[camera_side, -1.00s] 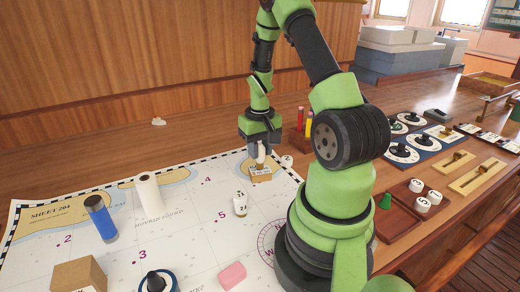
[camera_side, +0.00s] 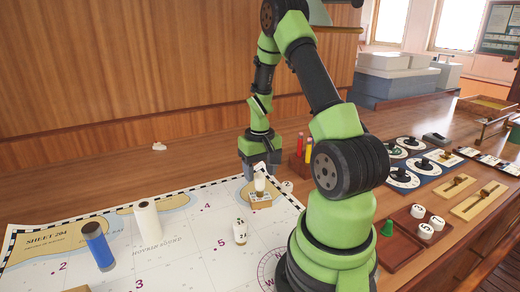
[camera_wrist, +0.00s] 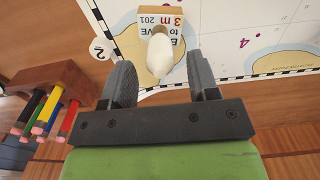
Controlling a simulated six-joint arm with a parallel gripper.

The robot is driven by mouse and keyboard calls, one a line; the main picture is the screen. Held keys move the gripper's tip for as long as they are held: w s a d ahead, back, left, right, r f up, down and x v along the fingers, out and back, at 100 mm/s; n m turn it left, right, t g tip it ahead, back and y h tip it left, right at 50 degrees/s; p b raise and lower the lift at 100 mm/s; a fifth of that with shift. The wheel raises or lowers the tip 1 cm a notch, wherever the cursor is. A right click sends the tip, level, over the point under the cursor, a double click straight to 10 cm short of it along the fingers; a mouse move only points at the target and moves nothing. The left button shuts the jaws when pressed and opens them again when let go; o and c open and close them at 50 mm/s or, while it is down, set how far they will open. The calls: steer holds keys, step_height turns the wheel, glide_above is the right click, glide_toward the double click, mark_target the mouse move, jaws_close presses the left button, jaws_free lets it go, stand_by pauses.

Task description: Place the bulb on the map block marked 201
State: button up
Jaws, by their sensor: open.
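The white bulb (camera_side: 260,181) stands upright on the map block (camera_side: 260,200) at the back right of the chart. In the wrist view the block (camera_wrist: 152,17) shows the print "3 m 201", and the bulb (camera_wrist: 160,58) is in front of it. My gripper (camera_side: 262,163) is open and sits just behind and above the bulb in the side view. In the wrist view my gripper's fingers (camera_wrist: 160,80) are spread on either side of the bulb's near end, with a gap on both sides. The bulb's base is partly hidden in the wrist view.
A wooden holder with coloured pencils (camera_side: 303,152) stands close right of my gripper. A round white piece (camera_side: 287,186) lies beside the block. A white piece (camera_side: 240,231), a white roll (camera_side: 148,219) and a blue cylinder (camera_side: 98,245) stand on the chart (camera_side: 190,240).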

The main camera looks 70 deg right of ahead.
mark_target(260, 172)
step_height(260, 172, up, 10)
steer(key=w+a+r+n+t, duration=0.2)
steer(key=a+r+t, duration=0.1)
steer(key=a+r, duration=0.65)
steer(key=s+a+r+n+t+y, duration=0.1)
steer(key=s+a+t, duration=0.1)
steer(key=a, duration=0.5)
steer(key=s+a+r+n+t+y, duration=0.1)
steer(key=s+a, duration=0.3)
steer(key=a, duration=0.4)
steer(key=shift+s+r+n+t, duration=0.25)
steer(key=shift+r+n+t, duration=0.25)
steer(key=shift+r+t, duration=0.1)
